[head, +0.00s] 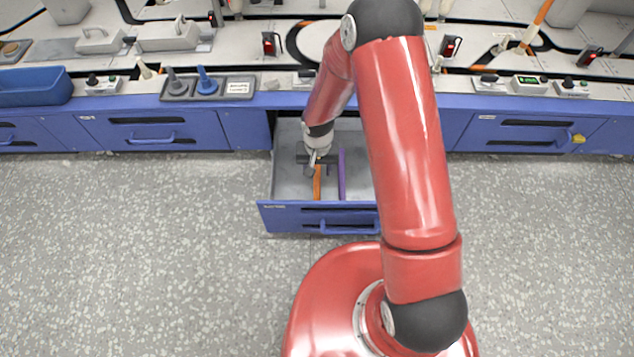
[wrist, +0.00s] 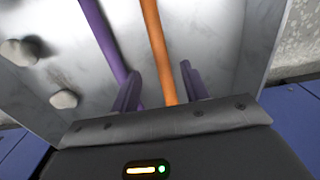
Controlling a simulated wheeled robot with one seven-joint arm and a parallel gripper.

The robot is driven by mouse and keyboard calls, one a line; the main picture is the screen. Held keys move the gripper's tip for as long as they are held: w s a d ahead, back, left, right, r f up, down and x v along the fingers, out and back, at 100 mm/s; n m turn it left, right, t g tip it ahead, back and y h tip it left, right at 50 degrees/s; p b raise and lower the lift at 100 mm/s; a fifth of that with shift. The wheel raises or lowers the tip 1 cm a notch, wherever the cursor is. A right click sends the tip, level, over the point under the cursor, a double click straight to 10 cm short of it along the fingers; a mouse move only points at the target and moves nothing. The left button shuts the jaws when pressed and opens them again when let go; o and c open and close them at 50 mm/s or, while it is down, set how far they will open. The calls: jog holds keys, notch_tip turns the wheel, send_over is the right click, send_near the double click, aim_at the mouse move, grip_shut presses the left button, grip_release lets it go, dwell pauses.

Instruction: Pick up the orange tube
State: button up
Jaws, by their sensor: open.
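The orange tube (head: 317,182) lies in an open blue-fronted drawer (head: 290,213), to the left of a purple tube (head: 342,175). My gripper (head: 311,170) is over the drawer at the orange tube. In the wrist view the orange tube (wrist: 158,50) runs between the two purple fingers of my open gripper (wrist: 160,85). The purple tube (wrist: 103,38) passes left of it, close to the left finger. Part of the orange tube is hidden behind my gripper in the head view.
Two rounded pale objects (wrist: 18,52) (wrist: 64,99) lie on the drawer floor in the wrist view. The drawer walls stand around the tubes. The blue-edged bench (head: 240,101) behind carries a blue bin (head: 35,87) and devices. The speckled floor (head: 150,250) at left is clear.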

aim_at(317, 180)
notch_tip(317, 180, down, 5)
jog(key=shift+s+a+f+b, duration=0.1)
jog(key=shift+s+f+b, duration=0.1)
jog(key=shift+b, duration=0.35)
jog(key=shift+c, duration=0.3)
grip_shut()
